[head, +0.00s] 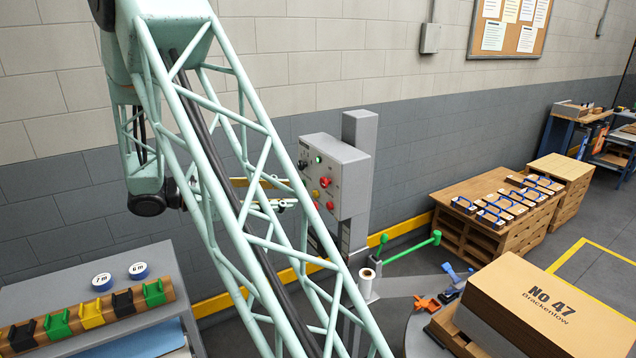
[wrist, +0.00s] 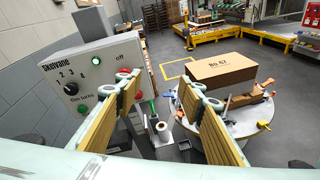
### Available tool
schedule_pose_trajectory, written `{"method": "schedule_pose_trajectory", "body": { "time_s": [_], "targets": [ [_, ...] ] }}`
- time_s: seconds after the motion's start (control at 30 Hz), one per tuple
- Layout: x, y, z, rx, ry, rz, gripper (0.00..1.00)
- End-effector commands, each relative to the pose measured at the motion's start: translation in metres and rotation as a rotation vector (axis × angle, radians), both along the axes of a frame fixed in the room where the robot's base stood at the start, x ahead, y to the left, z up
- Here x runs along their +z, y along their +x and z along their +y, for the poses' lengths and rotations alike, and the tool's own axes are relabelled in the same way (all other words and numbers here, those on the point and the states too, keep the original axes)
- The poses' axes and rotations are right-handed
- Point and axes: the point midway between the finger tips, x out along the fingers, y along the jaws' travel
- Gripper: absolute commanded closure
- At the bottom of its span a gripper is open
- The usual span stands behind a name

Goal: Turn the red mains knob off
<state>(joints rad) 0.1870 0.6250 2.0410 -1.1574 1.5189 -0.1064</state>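A grey control box (head: 345,170) stands on a post by the wall. Its face has a red knob (head: 325,183) near its right side, the likely mains knob; other small red and yellow controls sit below it. In the wrist view the box face (wrist: 109,50) shows an "off" label, and the red knob beneath it is mostly hidden by my left finger. My gripper (wrist: 160,84) is open and empty, its two yellow-padded fingers wide apart. In the head view my gripper (head: 284,194) is just left of the box, partly behind my arm's lattice. I cannot tell whether it touches the knob.
The box also carries a black numbered dial (wrist: 71,88) and a green lamp (wrist: 97,61). A white roll (head: 366,283) and a green-handled lever (head: 412,246) stand below. A round table bears a brown carton (head: 545,315). A grey bench (head: 110,262) is at left.

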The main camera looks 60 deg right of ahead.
Motion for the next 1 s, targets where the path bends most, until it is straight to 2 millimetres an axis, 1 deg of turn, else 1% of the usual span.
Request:
{"method": "schedule_pose_trajectory", "body": {
  "time_s": [0.2,0.5,0.73,1.0],
  "targets": [
    [-0.014,0.023,-0.022,0.04,-0.048,0.083,0.64],
    [-0.035,0.051,-0.046,0.095,-0.109,0.183,0.64],
    [-0.046,0.063,-0.056,0.12,-0.133,0.224,0.64],
    [-0.048,0.066,-0.058,0.126,-0.14,0.234,0.64]
  ]
}}
